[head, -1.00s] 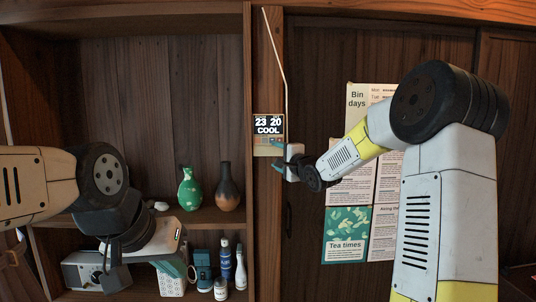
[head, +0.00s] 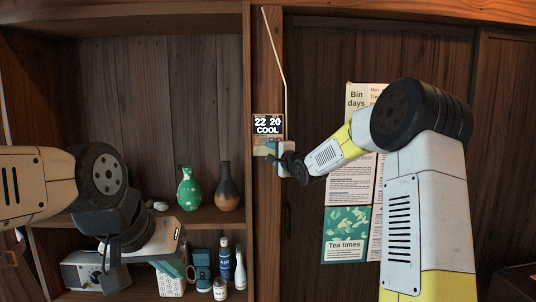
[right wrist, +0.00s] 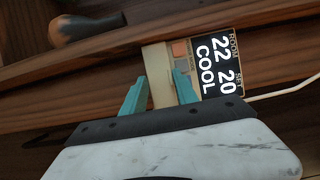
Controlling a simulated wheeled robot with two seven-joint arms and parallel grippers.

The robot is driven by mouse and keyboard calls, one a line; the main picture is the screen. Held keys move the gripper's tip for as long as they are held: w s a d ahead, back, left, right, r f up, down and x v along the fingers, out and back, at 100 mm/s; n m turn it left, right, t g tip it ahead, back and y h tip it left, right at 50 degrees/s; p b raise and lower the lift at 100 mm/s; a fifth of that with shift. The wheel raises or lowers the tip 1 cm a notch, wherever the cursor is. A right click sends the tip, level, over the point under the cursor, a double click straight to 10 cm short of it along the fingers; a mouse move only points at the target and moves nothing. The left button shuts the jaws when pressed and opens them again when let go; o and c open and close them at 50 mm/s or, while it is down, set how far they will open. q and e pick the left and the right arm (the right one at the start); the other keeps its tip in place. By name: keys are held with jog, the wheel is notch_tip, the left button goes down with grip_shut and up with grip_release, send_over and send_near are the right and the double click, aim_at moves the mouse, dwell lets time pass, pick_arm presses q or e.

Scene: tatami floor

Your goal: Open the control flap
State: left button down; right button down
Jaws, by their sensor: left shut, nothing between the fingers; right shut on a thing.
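The wall control unit (head: 267,125) is fixed to the wooden post; its black display reads 22 20 COOL. It also shows, turned sideways, in the right wrist view (right wrist: 217,66). Below the display are an orange and a grey button, exposed. A beige piece, apparently the control flap (right wrist: 158,72), lies beside them between my right fingers. My right gripper (head: 273,156) is shut on it; its teal fingers also show in the right wrist view (right wrist: 158,92). How far the flap is swung I cannot tell. My left gripper (head: 189,271) is shut and empty, low before the shelves.
A green vase (head: 189,188) and a dark brown vase (head: 228,187) stand on the shelf left of the post. Paper notices (head: 346,233) hang right of the post. A pale cable (head: 277,58) runs up from the unit.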

jog(key=shift+s+f+n+t+y, duration=0.15)
jog(key=shift+f+n+t+y, duration=0.4)
jog(key=shift+t, duration=0.65)
jog(key=shift+s+f+n+t+y, duration=0.1)
jog(key=shift+f+n+t+y, duration=0.25)
jog(key=shift+n+t+y, duration=0.35)
jog(key=shift+s+f+n+t+y, duration=0.1)
jog(key=shift+f+n+t+y, duration=0.2)
jog(key=shift+n+t+y, duration=0.4)
jog(key=c, duration=0.9)
grip_release()
jog(key=shift+c, duration=0.2)
jog(key=v, duration=0.7)
jog(key=shift+s+d+f, duration=0.15)
jog(key=shift+s+f, duration=0.05)
jog(key=shift+s, duration=0.05)
